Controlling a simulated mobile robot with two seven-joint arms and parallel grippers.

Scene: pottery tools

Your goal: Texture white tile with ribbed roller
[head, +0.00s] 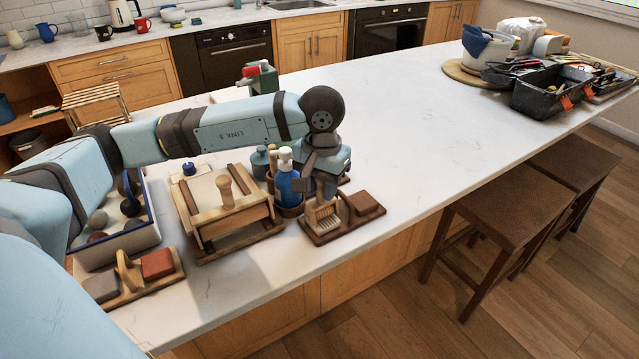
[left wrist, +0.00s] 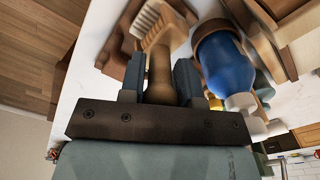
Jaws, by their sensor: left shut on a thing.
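My left gripper (head: 324,186) is shut on the wooden handle of the ribbed roller (head: 323,216). The roller's pale ribbed head is low, over or on a small wooden tray (head: 340,232); I cannot tell if it touches. In the left wrist view the handle stands between the two fingers (left wrist: 160,88), with the ribbed head (left wrist: 158,24) beyond them. A pale slab (head: 203,196) lies in a wooden frame (head: 240,234) left of the gripper, with an upright wooden knob at it; I cannot tell whether this is the white tile. My right gripper is not in view.
A blue bottle (head: 288,186) stands close left of my gripper; it also shows in the left wrist view (left wrist: 222,62). A brown block (head: 366,203) shares the roller's tray. A tray with a red block (head: 157,264) stands front left. The counter right of the gripper is clear.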

